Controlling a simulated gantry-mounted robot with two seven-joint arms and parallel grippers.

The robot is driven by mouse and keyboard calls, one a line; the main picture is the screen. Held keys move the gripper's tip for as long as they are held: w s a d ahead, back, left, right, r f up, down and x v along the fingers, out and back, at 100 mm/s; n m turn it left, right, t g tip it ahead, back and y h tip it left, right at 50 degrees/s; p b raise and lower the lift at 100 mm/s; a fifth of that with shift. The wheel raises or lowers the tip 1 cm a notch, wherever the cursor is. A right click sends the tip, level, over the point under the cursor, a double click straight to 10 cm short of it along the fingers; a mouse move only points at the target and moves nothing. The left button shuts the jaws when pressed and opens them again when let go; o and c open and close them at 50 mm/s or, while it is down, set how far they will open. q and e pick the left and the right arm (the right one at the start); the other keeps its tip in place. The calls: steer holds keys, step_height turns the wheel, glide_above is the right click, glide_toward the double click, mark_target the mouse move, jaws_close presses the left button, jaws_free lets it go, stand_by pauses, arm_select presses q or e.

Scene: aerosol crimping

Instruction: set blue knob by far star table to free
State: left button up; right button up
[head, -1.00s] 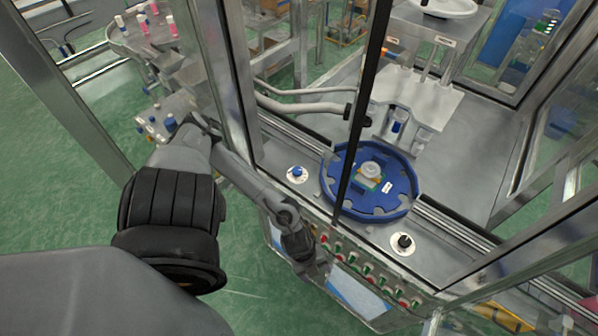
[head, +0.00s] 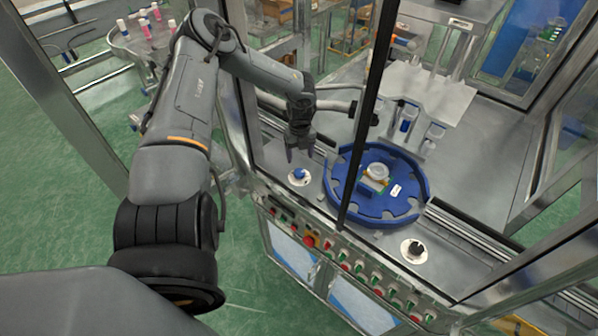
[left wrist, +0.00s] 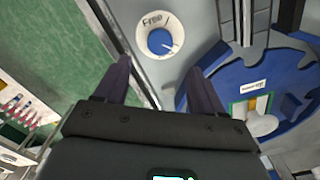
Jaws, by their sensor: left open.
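The blue knob (head: 298,175) sits on a round white dial on the machine's deck, left of the blue star table (head: 336,190). In the left wrist view the knob (left wrist: 159,41) lies just beyond the fingertips, and the word "Free" shows along the dial's upper edge. A pale mark shows at the knob's right side; its exact pointing is hard to tell. My left gripper (left wrist: 157,72) is open and empty, its two dark fingers pointing toward the knob with a gap before it. In the head view the left gripper (head: 300,152) hangs just above the knob. My right gripper is not visible.
A black knob (head: 413,251) on a similar dial is right of the star table. A dark upright frame post (head: 367,105) crosses in front of the table. A row of buttons (head: 345,262) lines the machine's front. A grey pipe (head: 335,104) runs behind my gripper.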

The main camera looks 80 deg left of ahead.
mark_target(300, 173)
arm_select(q)
step_height(300, 173, down, 9)
steer(key=shift+r+b, duration=0.1)
steer(key=shift+b, duration=0.9)
steer(key=c, duration=1.1)
steer(key=shift+o, duration=0.2)
